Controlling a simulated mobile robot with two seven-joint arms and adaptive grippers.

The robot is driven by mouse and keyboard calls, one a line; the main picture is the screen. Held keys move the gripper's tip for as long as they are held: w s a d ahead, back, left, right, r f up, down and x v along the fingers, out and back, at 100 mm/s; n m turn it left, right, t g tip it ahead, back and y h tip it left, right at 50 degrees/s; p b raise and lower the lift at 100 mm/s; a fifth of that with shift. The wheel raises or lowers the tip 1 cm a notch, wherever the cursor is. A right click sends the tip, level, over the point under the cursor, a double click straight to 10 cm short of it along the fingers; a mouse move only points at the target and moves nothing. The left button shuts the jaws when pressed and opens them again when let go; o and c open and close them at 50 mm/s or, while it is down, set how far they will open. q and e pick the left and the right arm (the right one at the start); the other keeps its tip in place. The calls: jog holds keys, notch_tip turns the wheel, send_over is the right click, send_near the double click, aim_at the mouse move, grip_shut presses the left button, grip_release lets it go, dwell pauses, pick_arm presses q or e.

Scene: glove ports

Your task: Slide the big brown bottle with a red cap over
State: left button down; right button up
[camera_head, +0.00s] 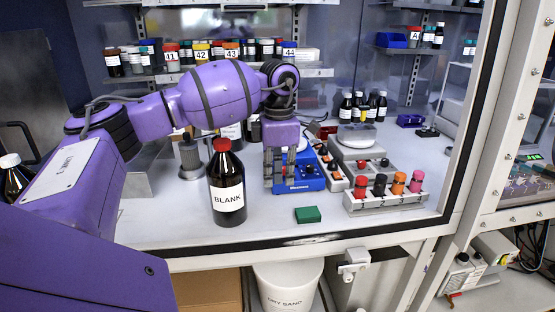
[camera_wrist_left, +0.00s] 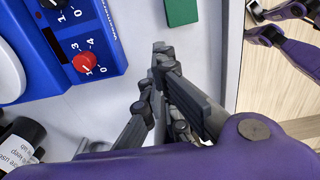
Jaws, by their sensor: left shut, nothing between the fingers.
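The big brown bottle (camera_head: 227,187) with a red cap and a white BLANK label stands upright on the white worktop in the head view. My left gripper (camera_head: 280,187) points down to the right of the bottle, with a gap between them, in front of a blue device (camera_head: 307,181). In the left wrist view the fingers of my left gripper (camera_wrist_left: 160,52) are together with nothing between them. I cannot make out the red-capped bottle in the wrist view.
A green block (camera_head: 307,214) lies right of the bottle near the front edge; it also shows in the wrist view (camera_wrist_left: 181,10). A grey rack (camera_head: 386,202) with coloured-capped vials stands further right. A grey stand (camera_head: 190,160) is behind the bottle, to the left.

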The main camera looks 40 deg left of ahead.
pick_arm(q)
notch_tip(320, 180, down, 2)
jog(key=shift+f, duration=0.1)
jog(key=shift+s+a+p, duration=0.65)
jog(key=shift+s+a, duration=0.3)
jog(key=shift+s, duration=0.25)
jog(key=shift+s+a+f, duration=0.15)
jog(key=shift+s+a, duration=0.1)
jog(key=shift+s, duration=0.15)
jog(key=shift+f, duration=0.1)
pick_arm(e)
jog(key=shift+w+a+r, duration=0.2)
jog(key=shift+w+r, duration=0.7)
jog(key=shift+r, duration=0.25)
jog(key=shift+s, duration=0.1)
jog(key=shift+s, duration=0.1)
